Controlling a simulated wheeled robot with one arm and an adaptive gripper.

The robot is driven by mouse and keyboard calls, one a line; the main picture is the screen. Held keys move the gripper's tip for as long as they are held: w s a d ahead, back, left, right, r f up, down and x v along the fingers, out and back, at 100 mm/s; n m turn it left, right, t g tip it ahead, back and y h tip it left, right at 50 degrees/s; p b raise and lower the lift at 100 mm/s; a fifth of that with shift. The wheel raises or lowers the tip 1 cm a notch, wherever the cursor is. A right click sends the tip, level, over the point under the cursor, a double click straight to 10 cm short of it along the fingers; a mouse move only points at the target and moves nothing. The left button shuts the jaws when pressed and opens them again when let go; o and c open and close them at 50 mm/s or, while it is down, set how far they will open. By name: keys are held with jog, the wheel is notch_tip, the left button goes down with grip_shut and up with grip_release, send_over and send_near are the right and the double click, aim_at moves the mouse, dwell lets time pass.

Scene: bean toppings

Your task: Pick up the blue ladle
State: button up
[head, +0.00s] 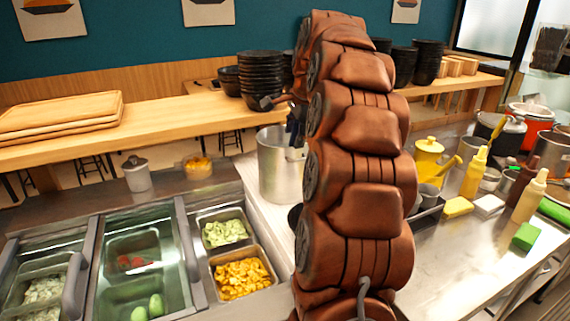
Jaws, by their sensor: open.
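My gripper (282,112) shows only in part at the left edge of my arm, above the tall silver pot (275,170). A dark finger sticks out to the left, and the jaws are open. A dark bluish piece (294,127) is beside the gripper at the pot's rim. I cannot tell whether it is the blue ladle's handle or part of my gripper. No ladle bowl is visible, and the pot's inside is mostly hidden. My arm covers the pot's right side.
Stacked black bowls (262,80) stand on the wooden shelf (160,130) behind the pot. Trays of green pieces (226,233) and orange pieces (241,278) are at front left. Yellow bottles (473,173), a yellow pot (428,158) and sponges (458,207) crowd the right counter.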

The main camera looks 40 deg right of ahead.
jog(key=shift+f, duration=0.1)
jog(key=shift+c, duration=0.2)
grip_shut()
dwell(0.4)
jog(key=shift+d+r+b, duration=0.1)
jog(key=shift+r+b, duration=0.4)
jog(key=shift+r, duration=2.95)
jog(key=shift+r+p, duration=0.55)
jog(key=shift+r, duration=1.15)
